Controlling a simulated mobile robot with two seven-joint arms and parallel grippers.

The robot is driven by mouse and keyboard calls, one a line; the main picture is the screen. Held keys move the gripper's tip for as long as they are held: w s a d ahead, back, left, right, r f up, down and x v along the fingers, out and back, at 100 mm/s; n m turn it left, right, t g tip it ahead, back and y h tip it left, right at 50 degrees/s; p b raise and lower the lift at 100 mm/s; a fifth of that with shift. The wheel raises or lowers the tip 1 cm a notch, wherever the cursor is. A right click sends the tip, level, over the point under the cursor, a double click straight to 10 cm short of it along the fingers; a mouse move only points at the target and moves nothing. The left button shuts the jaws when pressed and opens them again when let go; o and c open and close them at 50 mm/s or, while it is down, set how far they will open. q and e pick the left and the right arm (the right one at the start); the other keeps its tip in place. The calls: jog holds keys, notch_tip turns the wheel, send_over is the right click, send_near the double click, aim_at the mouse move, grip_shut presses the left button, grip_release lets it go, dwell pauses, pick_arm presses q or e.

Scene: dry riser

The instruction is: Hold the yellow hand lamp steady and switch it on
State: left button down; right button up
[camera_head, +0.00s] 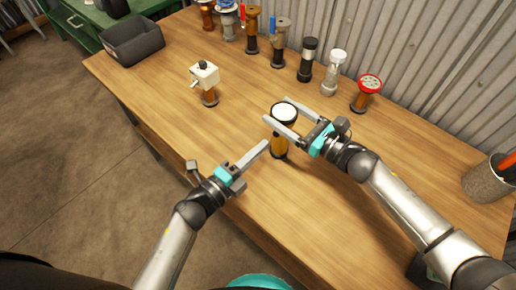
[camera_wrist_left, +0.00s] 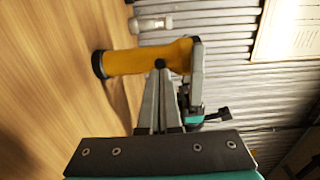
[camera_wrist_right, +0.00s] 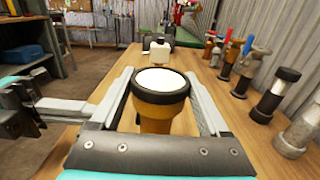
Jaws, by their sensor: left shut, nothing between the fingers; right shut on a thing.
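The yellow hand lamp (camera_head: 280,146) stands upright on the wooden table with its white lens facing up. My right gripper (camera_head: 280,118) is shut on the lamp's upper part, one finger on each side; the right wrist view shows the lamp (camera_wrist_right: 158,100) between them. My left gripper (camera_head: 265,145) is shut and empty, its fingertips beside the lamp body. In the left wrist view the lamp (camera_wrist_left: 150,60) lies across the picture, and a small dark round button (camera_wrist_left: 160,63) on its side is right at my fingertips. I cannot tell whether they touch, nor whether the lens is lit.
A white box-topped fitting (camera_head: 205,76) stands to the left. Several valves and fittings, including a red-wheeled one (camera_head: 367,92), line the corrugated wall. A dark bin (camera_head: 132,42) is at the far left, a grey pot (camera_head: 488,178) at the right. The table's middle left is clear.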

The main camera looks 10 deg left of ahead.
pick_arm(q)
jog(key=shift+w+d, duration=0.1)
jog(key=shift+w, duration=0.05)
jog(key=shift+x, duration=1.4)
send_near(275, 135)
jog(key=w, duration=0.1)
pick_arm(e)
jog(key=o, duration=1.6)
pick_arm(q)
jog(key=shift+d, duration=0.25)
pick_arm(e)
jog(key=v, duration=1.2)
